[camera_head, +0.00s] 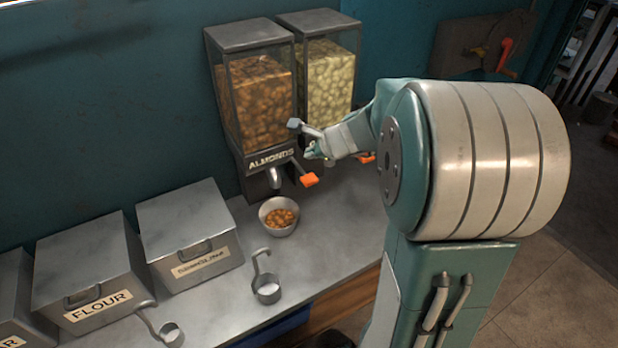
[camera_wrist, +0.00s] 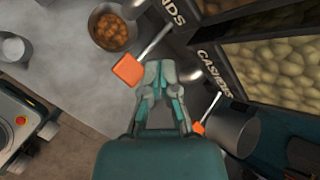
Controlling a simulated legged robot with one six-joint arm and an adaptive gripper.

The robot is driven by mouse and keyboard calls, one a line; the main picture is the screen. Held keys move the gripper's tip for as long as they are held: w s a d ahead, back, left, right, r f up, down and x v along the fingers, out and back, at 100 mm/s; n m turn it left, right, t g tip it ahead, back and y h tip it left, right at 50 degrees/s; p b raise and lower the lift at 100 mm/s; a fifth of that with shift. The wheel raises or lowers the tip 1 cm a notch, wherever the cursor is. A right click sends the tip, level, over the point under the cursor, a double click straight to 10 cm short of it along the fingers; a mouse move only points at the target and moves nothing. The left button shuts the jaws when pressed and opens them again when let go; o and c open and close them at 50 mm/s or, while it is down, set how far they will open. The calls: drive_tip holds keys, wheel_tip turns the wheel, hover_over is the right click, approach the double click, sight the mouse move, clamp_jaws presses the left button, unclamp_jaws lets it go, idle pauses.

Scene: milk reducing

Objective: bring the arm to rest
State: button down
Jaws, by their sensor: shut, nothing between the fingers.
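My gripper (camera_wrist: 160,72) is shut and empty. In the wrist view its closed fingertips are beside the orange-tipped lever (camera_wrist: 128,69) of the almond dispenser; I cannot tell whether they touch. In the head view my gripper (camera_head: 312,152) is in front of the dispensers, a little above and right of the orange lever tip (camera_head: 309,180). My large teal and cream arm links fill the right side of the head view and hide part of the counter.
An almond dispenser (camera_head: 260,105) and a cashew dispenser (camera_head: 327,80) stand against the teal wall. A bowl of almonds (camera_head: 279,228) sits below the almond spout. Metal scoops (camera_head: 266,287), a flour box (camera_head: 90,275) and other lidded boxes stand on the grey counter (camera_head: 225,298).

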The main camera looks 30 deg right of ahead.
idle(0.3)
drive_tip(key=s+a+r+n+g, duration=0.2)
drive_tip(key=s+a+r+n, duration=0.1)
drive_tip(key=s+a+n, duration=0.5)
drive_tip(key=s+a+r+n+g, duration=0.1)
drive_tip(key=s+a+r+n, duration=0.3)
drive_tip(key=s+a+n, duration=0.4)
drive_tip(key=s+d+n+h, duration=0.1)
drive_tip(key=s+n+h, duration=0.1)
drive_tip(key=s+n, duration=0.6)
drive_tip(key=shift+s+f, duration=0.15)
drive_tip(key=shift+s, duration=0.4)
